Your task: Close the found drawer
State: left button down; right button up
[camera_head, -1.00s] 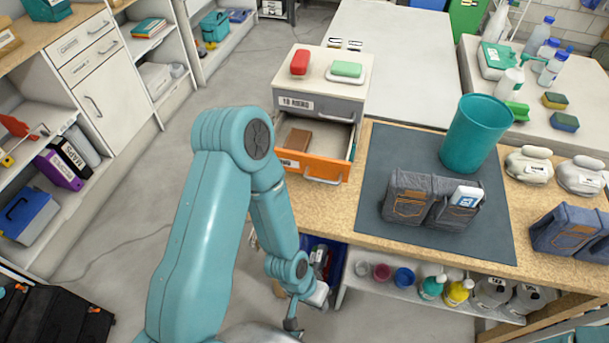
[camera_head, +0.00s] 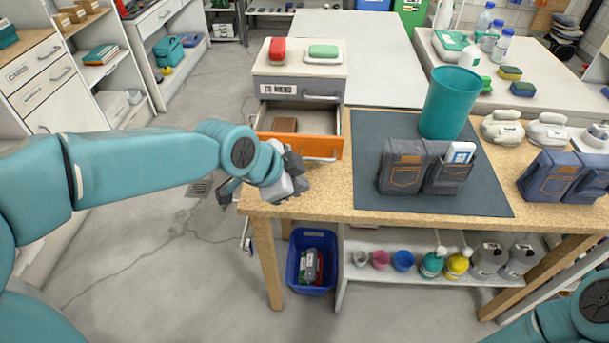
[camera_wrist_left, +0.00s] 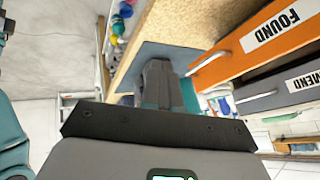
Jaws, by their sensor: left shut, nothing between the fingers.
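The orange-fronted found drawer (camera_head: 315,147) stands pulled out of a small grey cabinet (camera_head: 300,70) on the bench. In the left wrist view the orange front (camera_wrist_left: 270,42) carries a FOUND label and a pale handle (camera_wrist_left: 208,62). My left gripper (camera_head: 299,172) is shut and empty, just in front of and below the drawer front at the bench edge. My right gripper is out of view.
The grey "to mend" drawer (camera_head: 300,87) above is shut. A red case (camera_head: 277,50) and a green-and-white soap-like item (camera_head: 323,52) sit on the cabinet. A dark mat (camera_head: 365,130) holds a teal bin (camera_head: 452,103) and denim pouches (camera_head: 405,170). A blue bin (camera_head: 294,262) stands below.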

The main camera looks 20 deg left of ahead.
aim_at(317, 138)
pick_arm(q)
notch_tip(317, 138, up, 4)
jog(key=s+a+m, duration=0.1)
jog(key=w+d+f, duration=0.1)
jog(key=w+f, duration=0.5)
jog(key=w, duration=0.3)
jog(key=shift+w+f+t, duration=0.25)
jog(key=shift+f+t, duration=0.1)
jog(key=shift+t, duration=0.05)
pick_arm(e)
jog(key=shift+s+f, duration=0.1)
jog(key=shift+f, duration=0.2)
